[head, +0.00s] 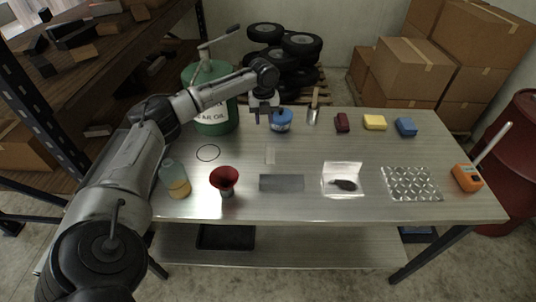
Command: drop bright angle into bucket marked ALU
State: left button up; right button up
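A bright, shiny bent piece (343,167), which looks like the angle, rests on the bench right of centre, with a small dark object (344,185) on it. No bucket with a readable ALU mark shows; the large green can (213,118) at the back left reads as gear oil. My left gripper (264,120) points down above the back of the bench, just left of a blue tin (282,122). Its two fingers look apart with nothing between them. It is well behind and left of the bright piece. My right gripper is out of view.
On the bench (300,211) are a grey plate (282,183), a patterned plate (411,184), a red funnel (225,180), a bottle (174,179), an orange device (467,177) and several coloured blocks (374,122). Tyres and cartons stand behind.

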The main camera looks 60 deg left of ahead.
pick_arm(q)
jog(key=m+b, duration=0.1)
jog(key=b, duration=0.1)
send_near(270, 152)
jog(key=shift+s+a+f, duration=0.75)
jog(key=shift+a+f, duration=0.05)
jog(key=shift+a, duration=0.05)
jog(key=shift+f, duration=0.5)
jog(key=f, duration=0.2)
jog(key=f+b, duration=0.1)
jog(key=f, duration=0.1)
jog(key=shift+w+a+f, duration=0.1)
jog(key=shift+w, duration=0.25)
jog(key=shift+f, duration=0.45)
